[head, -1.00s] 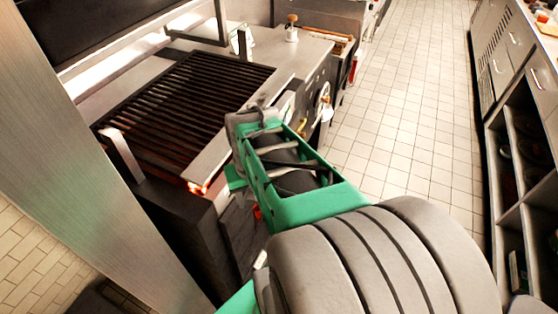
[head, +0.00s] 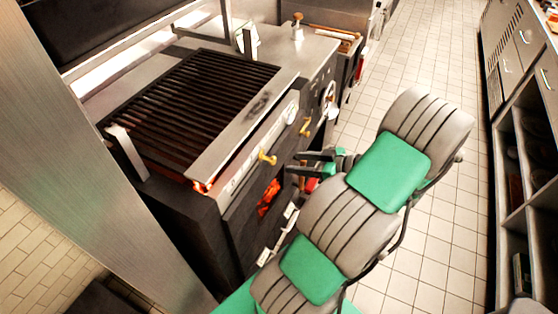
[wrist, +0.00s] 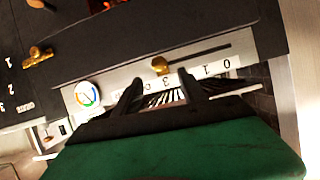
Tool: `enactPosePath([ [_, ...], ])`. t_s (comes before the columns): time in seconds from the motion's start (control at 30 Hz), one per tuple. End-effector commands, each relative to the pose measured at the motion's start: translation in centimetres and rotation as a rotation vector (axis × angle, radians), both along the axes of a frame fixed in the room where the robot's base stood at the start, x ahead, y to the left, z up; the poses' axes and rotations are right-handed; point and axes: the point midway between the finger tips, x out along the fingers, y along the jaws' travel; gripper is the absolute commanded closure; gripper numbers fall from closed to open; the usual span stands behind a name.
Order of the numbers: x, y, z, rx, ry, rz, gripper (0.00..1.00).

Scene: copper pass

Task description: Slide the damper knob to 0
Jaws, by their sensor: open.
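The damper knob (head: 267,157) is a small brass knob on a pale strip along the upper front of the charcoal grill. In the wrist view, which is upside down, the damper knob (wrist: 160,65) sits at a dark slot, near the 3 of the number scale (wrist: 206,70). The 0 is at the scale's right end there. My gripper (head: 294,163) is in front of the grill, to the right of the knob in the head view. In the wrist view my gripper (wrist: 161,77) is open, its fingertips on either side of the knob's line. I cannot tell whether they touch it.
A round gauge (wrist: 87,94) sits beyond the slot's other end. Another brass handle (wrist: 38,57) is farther along the front. A glowing opening (head: 268,197) lies below the strip. The grill grate (head: 190,105) is on top. The tiled floor (head: 440,150) to the right is clear.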

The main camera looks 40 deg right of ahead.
Motion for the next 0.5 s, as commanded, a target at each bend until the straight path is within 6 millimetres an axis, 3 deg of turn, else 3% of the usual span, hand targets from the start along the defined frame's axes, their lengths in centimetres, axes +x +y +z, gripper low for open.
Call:
enactPosePath([
  [0.17,1.1,0.3,-0.2,-0.073,-0.032,0.03,0.51],
  [0.5,6.3,2.2,-2.5,-0.069,-0.028,0.03,0.51],
])
